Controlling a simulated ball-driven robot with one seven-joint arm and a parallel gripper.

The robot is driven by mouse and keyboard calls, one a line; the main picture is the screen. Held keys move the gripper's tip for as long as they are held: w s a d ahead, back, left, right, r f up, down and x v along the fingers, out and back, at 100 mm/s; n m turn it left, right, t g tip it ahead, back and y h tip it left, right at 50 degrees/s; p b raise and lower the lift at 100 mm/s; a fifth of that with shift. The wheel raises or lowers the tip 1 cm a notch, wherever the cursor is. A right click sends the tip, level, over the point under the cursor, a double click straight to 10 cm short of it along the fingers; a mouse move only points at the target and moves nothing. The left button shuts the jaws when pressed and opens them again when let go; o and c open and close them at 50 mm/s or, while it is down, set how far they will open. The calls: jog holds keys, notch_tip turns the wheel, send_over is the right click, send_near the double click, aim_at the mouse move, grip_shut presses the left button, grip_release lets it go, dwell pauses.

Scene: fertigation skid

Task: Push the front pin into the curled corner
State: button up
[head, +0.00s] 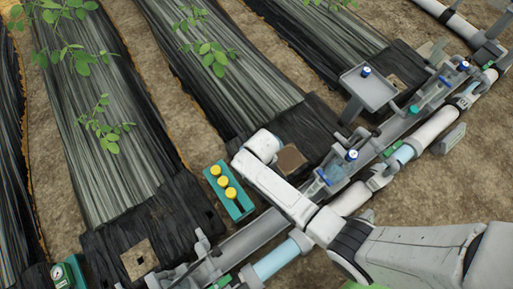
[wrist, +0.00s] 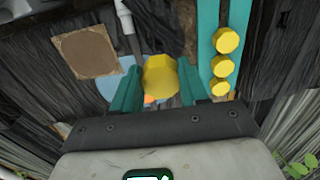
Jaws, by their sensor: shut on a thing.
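My gripper (wrist: 158,72) shows in the wrist view with its two teal fingers shut on a yellow-headed pin (wrist: 160,78). The pin's head faces the camera and hides its shaft and tip, so I cannot tell whether it touches the ground. In the head view my pale wrist hides the fingers and this pin. Black plastic film (wrist: 200,13) lies under and around the gripper. The film ends in a dark flap (head: 310,125) near my wrist in the head view. I cannot make out a curled corner clearly.
A teal rack (head: 238,207) with three yellow pins (head: 222,181) stands left of my wrist; the rack also shows at right in the wrist view (wrist: 207,20). A brown square (head: 290,160) lies beside my wrist. Pipes and a grey tray (head: 370,92) stand to the right.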

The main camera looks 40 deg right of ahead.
jog(key=shift+w+d+f+b, duration=0.1)
jog(key=shift+f+b, duration=0.55)
jog(key=shift+f, duration=0.05)
notch_tip(320, 180, down, 9)
jog(key=b, duration=0.8)
jog(key=shift+b, duration=0.35)
jog(key=shift+f, duration=0.5)
dwell(0.6)
jog(key=o, duration=1.1)
notch_tip(320, 180, up, 8)
jog(key=p, duration=0.8)
